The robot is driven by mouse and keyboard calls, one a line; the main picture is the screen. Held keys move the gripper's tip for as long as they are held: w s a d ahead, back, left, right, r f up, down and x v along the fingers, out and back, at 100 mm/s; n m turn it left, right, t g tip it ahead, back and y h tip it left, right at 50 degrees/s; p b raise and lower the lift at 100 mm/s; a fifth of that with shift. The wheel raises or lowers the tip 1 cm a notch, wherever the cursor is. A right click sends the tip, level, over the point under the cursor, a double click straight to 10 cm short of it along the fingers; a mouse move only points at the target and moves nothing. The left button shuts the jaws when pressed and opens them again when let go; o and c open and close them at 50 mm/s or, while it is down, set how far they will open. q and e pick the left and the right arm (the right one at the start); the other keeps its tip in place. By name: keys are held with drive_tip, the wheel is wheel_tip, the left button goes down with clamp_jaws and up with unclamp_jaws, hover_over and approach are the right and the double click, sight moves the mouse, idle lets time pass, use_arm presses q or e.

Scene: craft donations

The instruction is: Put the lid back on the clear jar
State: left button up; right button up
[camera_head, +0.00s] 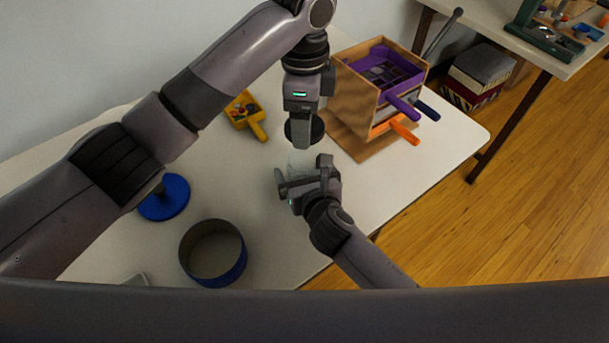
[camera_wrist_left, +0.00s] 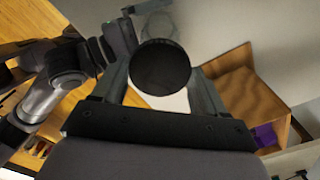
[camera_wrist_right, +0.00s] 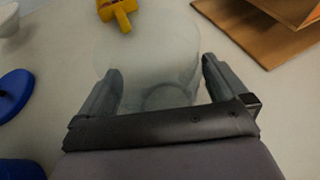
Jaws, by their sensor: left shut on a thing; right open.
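The clear jar (camera_wrist_right: 148,50) stands on the table, between the spread fingers of my right gripper (camera_wrist_right: 162,82) in the right wrist view. In the head view the jar (camera_head: 300,159) shows faintly, partly hidden by that gripper (camera_head: 303,172), which is open. My left gripper (camera_head: 303,118) points down and is shut on a dark round lid (camera_head: 305,131). In the left wrist view the lid (camera_wrist_left: 160,67) sits between its fingers, and the faint jar (camera_wrist_left: 158,22) shows past its edge. The lid is off the jar; the height between them is hard to tell.
A wooden box with purple trays (camera_head: 352,95) stands at the right, close to the jar. A yellow scoop (camera_head: 246,112) holds small pieces at the back. A blue lid-like disc (camera_head: 166,199) and an open blue round tin (camera_head: 213,253) lie at the left front.

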sight(305, 173)
drive_tip(key=c, duration=1.5)
use_arm(q)
drive_tip(key=shift+f, duration=2.5)
drive_tip(key=shift+f, duration=0.1)
drive_tip(key=shift+f, duration=0.8)
drive_tip(key=shift+f, duration=0.55)
